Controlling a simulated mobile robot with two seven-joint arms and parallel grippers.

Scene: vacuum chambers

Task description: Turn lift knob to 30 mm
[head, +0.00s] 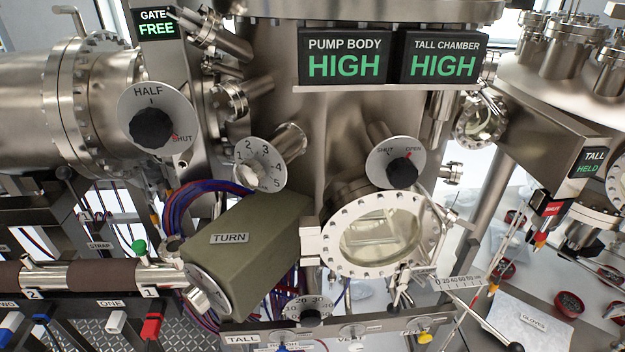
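A dial with a dark knob (309,316) and tens marked around its rim, 20 and 30 among them, sits low in the middle of the head view, just below the olive TURN box. I take it to be the lift knob. Its name label does not show clearly, and the number its pointer is at is too small to tell. Neither of my grippers shows in the head view, so nothing is seen touching the knob.
The TURN box (245,250) juts out up and left of the dial. A round flanged window (378,235) is above right, with a small ruler scale (462,282) beside it.

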